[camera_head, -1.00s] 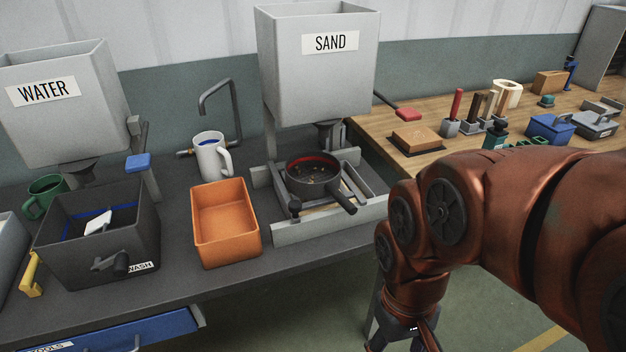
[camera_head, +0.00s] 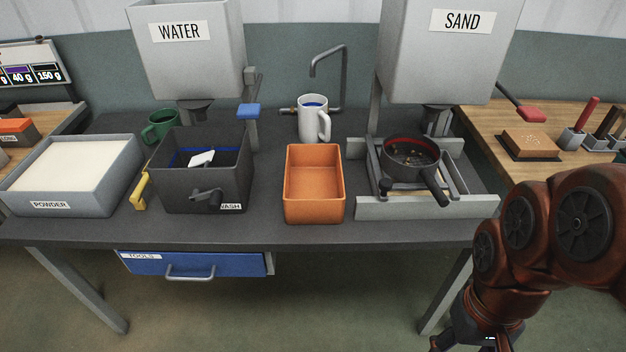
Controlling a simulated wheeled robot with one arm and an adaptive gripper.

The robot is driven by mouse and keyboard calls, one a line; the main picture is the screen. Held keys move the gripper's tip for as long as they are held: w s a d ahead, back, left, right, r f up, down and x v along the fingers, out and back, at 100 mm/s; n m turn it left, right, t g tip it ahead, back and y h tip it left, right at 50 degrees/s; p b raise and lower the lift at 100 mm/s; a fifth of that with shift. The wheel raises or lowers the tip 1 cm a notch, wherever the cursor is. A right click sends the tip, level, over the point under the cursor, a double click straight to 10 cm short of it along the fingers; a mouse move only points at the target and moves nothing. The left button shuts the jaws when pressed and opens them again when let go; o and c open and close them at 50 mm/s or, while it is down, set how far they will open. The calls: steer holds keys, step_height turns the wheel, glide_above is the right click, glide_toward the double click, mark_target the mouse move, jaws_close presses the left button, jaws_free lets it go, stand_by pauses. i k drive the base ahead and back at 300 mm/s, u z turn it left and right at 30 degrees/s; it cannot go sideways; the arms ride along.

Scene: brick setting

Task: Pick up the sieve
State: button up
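A dark round pan with a red inner rim and a black handle, which looks like the sieve (camera_head: 421,176), sits on a grey frame under the sand hopper (camera_head: 430,60). Small bits lie in it, and its handle points toward the front right. My gripper (camera_head: 472,347) is at the bottom edge, in front of and below the table edge, well apart from the sieve. Its fingertips are cut off by the picture edge, so its opening does not show.
An orange bin (camera_head: 314,208) stands left of the sieve, with a white mug (camera_head: 312,122) behind it. A dark wash box (camera_head: 185,190) and a powder tray (camera_head: 95,195) are further left. A wooden table (camera_head: 480,125) with blocks and tools adjoins at right.

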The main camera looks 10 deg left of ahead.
mark_target(408, 158)
steer(key=k, duration=1.1)
steer(key=u, duration=0.35)
steer(key=i, duration=0.7)
steer(key=u, duration=0.05)
